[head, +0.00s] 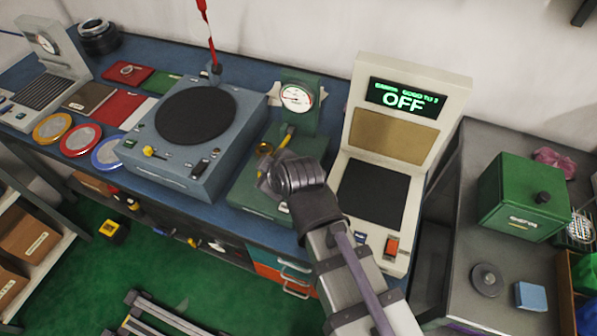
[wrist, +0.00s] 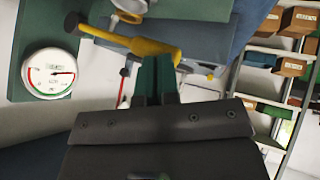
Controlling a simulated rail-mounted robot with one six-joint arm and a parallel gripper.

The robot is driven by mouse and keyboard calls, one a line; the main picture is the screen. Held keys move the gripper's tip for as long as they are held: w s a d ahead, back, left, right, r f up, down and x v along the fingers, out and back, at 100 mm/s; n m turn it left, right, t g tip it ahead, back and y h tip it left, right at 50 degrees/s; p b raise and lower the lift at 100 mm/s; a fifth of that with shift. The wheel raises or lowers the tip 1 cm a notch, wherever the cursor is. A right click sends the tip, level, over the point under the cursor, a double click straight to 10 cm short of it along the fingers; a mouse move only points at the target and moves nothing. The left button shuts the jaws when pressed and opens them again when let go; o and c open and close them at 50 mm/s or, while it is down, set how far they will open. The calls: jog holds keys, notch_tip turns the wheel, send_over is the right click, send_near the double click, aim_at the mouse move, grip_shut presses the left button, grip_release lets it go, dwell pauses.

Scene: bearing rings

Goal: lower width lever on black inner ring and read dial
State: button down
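The green gauge stand (head: 265,192) has a round white dial (head: 297,97) on its upright. The dial also shows in the wrist view (wrist: 48,73), with a dark needle and a red and green scale; its figures are too small to read. The yellow lever (head: 287,136) slopes down in front of the dial, and in the wrist view (wrist: 140,42) it passes just beyond my fingers. My gripper (wrist: 158,82) is close to the lever; I cannot tell whether they touch or how far the fingers are apart. I cannot make out a black inner ring on the stand; my gripper hides part of it.
A blue-grey turntable unit (head: 175,168) stands left of the gauge stand. A cream display unit reading OFF (head: 403,105) stands close on the right. Black rings (head: 98,36) are stacked at the back left. A green box (head: 525,195) sits on the right-hand table.

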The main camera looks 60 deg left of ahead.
jog(key=f+b, duration=0.2)
jog(key=f, duration=0.1)
jog(key=shift+s+a+f, duration=0.1)
jog(key=shift+s, duration=0.3)
jog(key=shift+d+f+b, duration=0.25)
jog(key=shift+d+b, duration=0.05)
jog(key=shift+b, duration=0.1)
jog(key=shift+d, duration=0.1)
